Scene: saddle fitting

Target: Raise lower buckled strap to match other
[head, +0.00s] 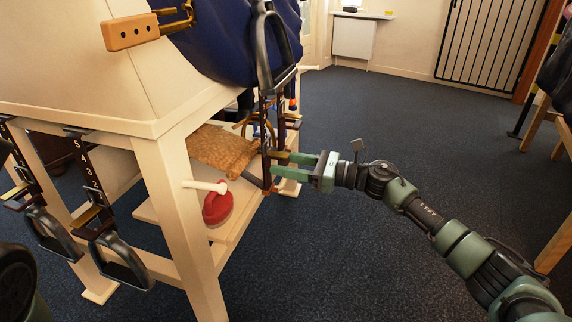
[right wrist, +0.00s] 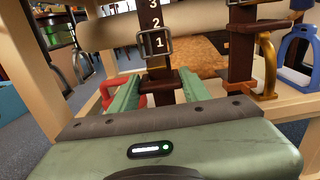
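In the right wrist view a dark brown strap (right wrist: 153,18) with white numbers hangs straight ahead, with a dark metal buckle (right wrist: 156,43) by the 1. A wider brown end block (right wrist: 160,82) is at its bottom. My right gripper (head: 272,165) is at the hanging straps beside the stand in the head view. Its green fingers are apart, one on each side of the end block; contact cannot be told. My left gripper is not in view.
The cream wooden stand (head: 178,200) carries a blue saddle (head: 225,40). Two numbered straps with stirrups (head: 125,268) hang at its left. Carpet (head: 365,130) is open to the right.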

